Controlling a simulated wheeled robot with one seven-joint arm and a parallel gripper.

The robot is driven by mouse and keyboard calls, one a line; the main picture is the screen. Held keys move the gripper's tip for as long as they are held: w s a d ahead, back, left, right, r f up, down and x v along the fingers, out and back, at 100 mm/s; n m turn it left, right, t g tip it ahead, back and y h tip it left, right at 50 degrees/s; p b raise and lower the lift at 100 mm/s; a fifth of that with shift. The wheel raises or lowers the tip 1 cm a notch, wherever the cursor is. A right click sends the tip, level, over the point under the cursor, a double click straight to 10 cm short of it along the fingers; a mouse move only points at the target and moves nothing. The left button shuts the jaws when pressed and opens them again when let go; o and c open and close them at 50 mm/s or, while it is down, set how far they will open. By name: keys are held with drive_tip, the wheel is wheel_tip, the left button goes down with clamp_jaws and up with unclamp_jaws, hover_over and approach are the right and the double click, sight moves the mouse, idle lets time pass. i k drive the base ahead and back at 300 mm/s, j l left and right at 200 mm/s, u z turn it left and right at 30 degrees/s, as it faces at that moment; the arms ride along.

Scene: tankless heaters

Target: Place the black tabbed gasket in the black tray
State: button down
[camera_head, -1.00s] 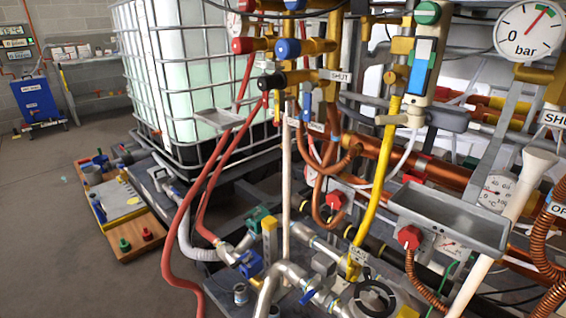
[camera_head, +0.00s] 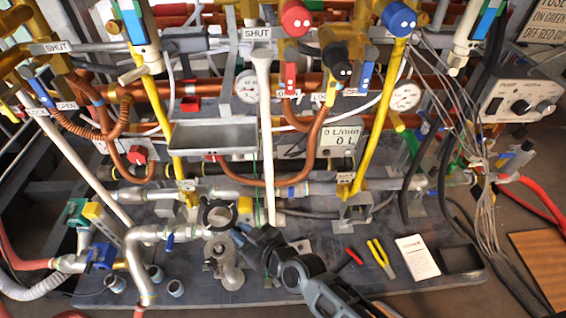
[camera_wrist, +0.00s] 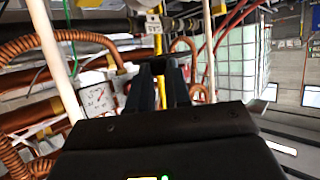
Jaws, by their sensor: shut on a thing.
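The black tabbed gasket (camera_head: 217,213) shows in the head view as a dark ring at the tip of my gripper (camera_head: 238,231), among the pipes above the grey base plate. My gripper is shut on it. In the wrist view, a small dark part of the gasket (camera_wrist: 157,66) shows between the fingertips of my gripper (camera_wrist: 160,82); the rest is hidden or too dark to tell. The black tray (camera_head: 462,260) is a shallow dark box at the right end of the base plate, well to the right of my gripper.
A white card (camera_head: 417,257), yellow-handled pliers (camera_head: 381,258) and a red-handled tool (camera_head: 354,256) lie between my gripper and the tray. Upright pipes, a white pole (camera_head: 264,140) and a grey metal trough (camera_head: 213,138) stand behind. Thin grey cables hang above the tray's right side.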

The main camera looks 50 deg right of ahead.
sight(458, 261)
drive_tip(key=k+l+u, duration=0.15)
drive_tip(key=k, duration=0.3)
drive_tip(key=k+l+u, duration=0.2)
drive_tip(key=k, duration=0.25)
drive_tip(key=k+l+u, duration=0.2)
drive_tip(key=k+l, duration=0.25)
drive_tip(key=k+l+u, duration=0.2)
drive_tip(key=k+l, duration=0.15)
drive_tip(key=k+l+u, duration=0.2)
drive_tip(key=k, duration=0.4)
drive_tip(key=k+l+u, duration=0.35)
drive_tip(key=k+l, duration=0.4)
drive_tip(key=l, duration=0.15)
drive_tip(key=k+l+u, duration=0.35)
drive_tip(key=k+l, duration=0.3)
drive_tip(key=k, duration=0.15)
drive_tip(key=k+l+u, duration=0.1)
drive_tip(key=l, duration=0.3)
drive_tip(key=k+l+u, duration=0.15)
drive_tip(key=l, duration=0.2)
drive_tip(key=k+l+u, duration=0.1)
drive_tip(key=l, duration=0.3)
drive_tip(key=k+l+u, duration=0.1)
drive_tip(key=l, duration=0.25)
drive_tip(key=k+l+u, duration=0.1)
drive_tip(key=i+l+u, duration=0.2)
drive_tip(key=l, duration=0.6)
drive_tip(key=l+u, duration=0.25)
drive_tip(key=l, duration=0.55)
